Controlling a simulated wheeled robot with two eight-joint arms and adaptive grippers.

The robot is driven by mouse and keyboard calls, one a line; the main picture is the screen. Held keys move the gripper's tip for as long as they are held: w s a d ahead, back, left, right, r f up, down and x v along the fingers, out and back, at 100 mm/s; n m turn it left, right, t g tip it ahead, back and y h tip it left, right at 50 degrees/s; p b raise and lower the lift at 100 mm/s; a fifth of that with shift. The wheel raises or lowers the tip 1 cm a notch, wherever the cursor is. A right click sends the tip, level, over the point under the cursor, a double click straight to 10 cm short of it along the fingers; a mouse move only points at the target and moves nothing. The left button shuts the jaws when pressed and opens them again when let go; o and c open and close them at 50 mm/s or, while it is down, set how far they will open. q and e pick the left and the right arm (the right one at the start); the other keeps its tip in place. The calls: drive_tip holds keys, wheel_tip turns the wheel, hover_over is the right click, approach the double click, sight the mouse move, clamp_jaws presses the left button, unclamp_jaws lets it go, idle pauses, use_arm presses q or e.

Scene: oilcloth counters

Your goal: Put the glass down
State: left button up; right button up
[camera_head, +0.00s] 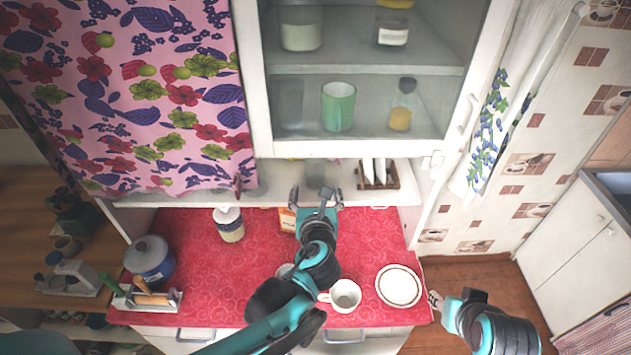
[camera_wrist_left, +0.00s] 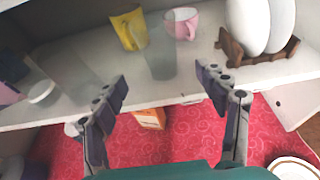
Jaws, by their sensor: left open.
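A clear glass (camera_wrist_left: 160,58) stands upright on the white shelf (camera_wrist_left: 190,85) under the cabinet, between a yellow mug (camera_wrist_left: 130,30) and a pink mug (camera_wrist_left: 182,22). It also shows faintly in the head view (camera_head: 315,173). My left gripper (camera_head: 316,198) is open in front of the shelf edge. In the left wrist view its fingers (camera_wrist_left: 161,78) are spread wide with nothing between them, and the glass is beyond them, not touched. My right gripper (camera_head: 436,299) is off the counter's right side; its fingers are too small to tell open or shut.
The red counter (camera_head: 200,290) holds a jar (camera_head: 229,225), a blue pot (camera_head: 149,260), a white cup (camera_head: 344,296) and a plate (camera_head: 399,286). A wooden rack with plates (camera_head: 377,175) stands right of the glass. An orange box (camera_wrist_left: 150,119) is below the shelf.

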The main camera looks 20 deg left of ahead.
use_arm(q)
drive_tip(key=s+a+f+n+g+h, duration=0.1)
drive_tip(key=s+n, duration=0.7)
drive_tip(key=n, duration=0.8)
drive_tip(key=s+a+f+n+g+h, duration=0.1)
drive_tip(key=s+f+n+g+h, duration=0.2)
drive_tip(key=n, duration=1.3)
drive_tip(key=shift+s+a+f+n+g, duration=0.4)
drive_tip(key=shift+s+f+g, duration=0.75)
drive_tip(key=shift+s, duration=1.8)
drive_tip(key=shift+r+g, duration=0.35)
